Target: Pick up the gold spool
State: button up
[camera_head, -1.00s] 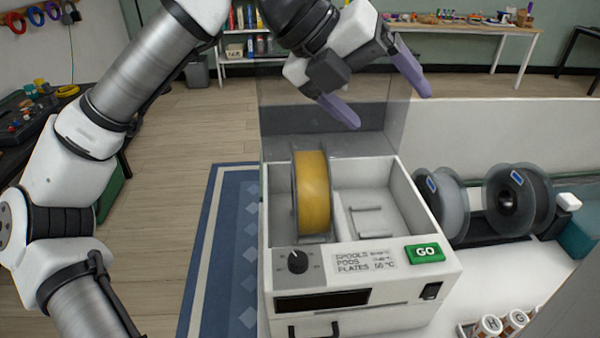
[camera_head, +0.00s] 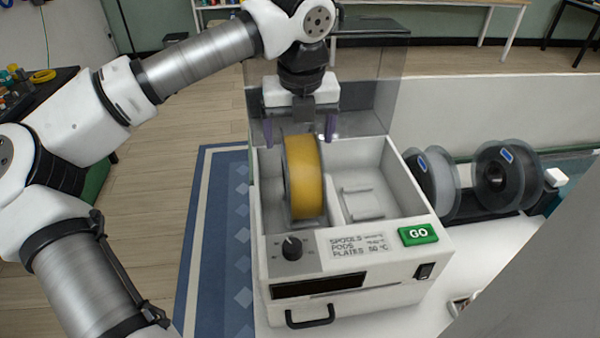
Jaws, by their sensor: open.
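The gold spool (camera_head: 304,180) stands upright on its edge in the left part of the open white dryer box (camera_head: 415,208), with a dark flange on its left side. My gripper (camera_head: 299,130) is open and points down just behind and above the spool's top. One purple finger shows to the left of the spool and the other to its right. The spool hides part of the space between the fingers, and I cannot tell whether they touch it.
The box's clear lid (camera_head: 375,80) stands open behind my gripper. The box's right part holds a low rack (camera_head: 362,200). Two more spools, one grey (camera_head: 437,185) and one black (camera_head: 500,175), stand to the right. A blue rug (camera_head: 222,240) lies on the floor at left.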

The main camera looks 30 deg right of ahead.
jog(key=shift+w+d+f+p, duration=0.15)
jog(key=shift+f+p, duration=0.35)
jog(key=shift+f, duration=0.85)
jog(key=shift+w+d+f+p, duration=0.15)
jog(key=shift+f+p, duration=0.35)
jog(key=shift+f, duration=0.85)
jog(key=shift+c, duration=0.3)
jog(key=shift+r, duration=0.1)
grip_shut()
